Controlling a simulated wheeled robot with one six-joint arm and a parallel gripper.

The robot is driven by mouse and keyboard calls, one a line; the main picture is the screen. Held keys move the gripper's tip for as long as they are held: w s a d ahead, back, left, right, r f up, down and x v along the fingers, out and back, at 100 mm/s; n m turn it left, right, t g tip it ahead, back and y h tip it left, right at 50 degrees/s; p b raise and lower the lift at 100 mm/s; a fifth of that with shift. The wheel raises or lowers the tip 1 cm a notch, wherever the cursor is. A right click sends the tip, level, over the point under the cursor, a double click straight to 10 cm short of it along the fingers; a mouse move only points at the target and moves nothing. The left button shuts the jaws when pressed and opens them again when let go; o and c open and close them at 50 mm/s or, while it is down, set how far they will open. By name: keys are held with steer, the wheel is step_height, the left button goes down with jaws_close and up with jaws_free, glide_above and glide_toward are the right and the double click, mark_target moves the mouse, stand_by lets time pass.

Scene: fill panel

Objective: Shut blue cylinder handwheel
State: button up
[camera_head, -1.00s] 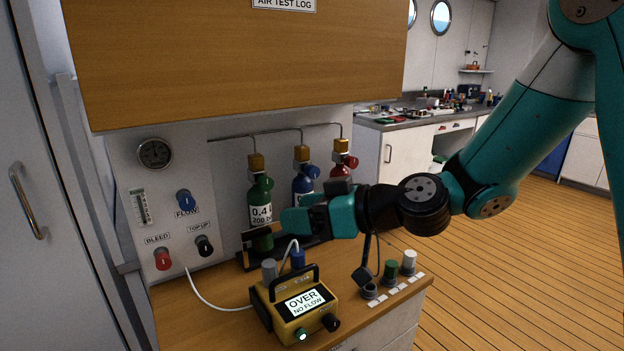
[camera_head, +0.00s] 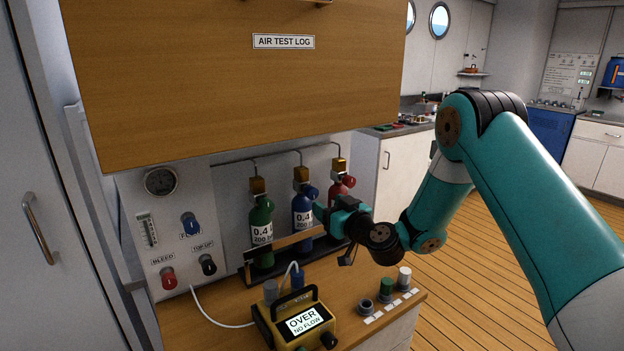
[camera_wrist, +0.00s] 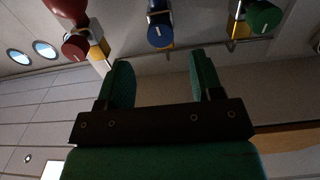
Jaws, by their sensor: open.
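The blue cylinder (camera_head: 303,213) stands upright in the rack between a green and a red one. Its blue handwheel (camera_head: 311,192) sticks out near the top, below a brass fitting. In the wrist view the blue handwheel (camera_wrist: 160,37) shows ahead of the gap between my fingers, apart from both. My gripper (camera_head: 328,208) is open and empty, just right of the blue cylinder and a little below its handwheel. The fingers also show in the wrist view (camera_wrist: 160,66). My gripper hides part of the blue cylinder's right side.
The green cylinder (camera_head: 261,225) stands left, and the red cylinder's handwheel (camera_head: 348,181) is close on the right. A wooden cabinet (camera_head: 240,90) overhangs the rack. A yellow analyser (camera_head: 282,334) reading OVER, NO FLOW sits on the counter. Small capped fittings (camera_head: 387,287) stand at the right.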

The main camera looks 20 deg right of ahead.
mark_target(314, 195)
steer(key=p+x, duration=0.4)
steer(key=x, duration=0.4)
steer(key=shift+w, duration=0.2)
steer(key=c, duration=0.9)
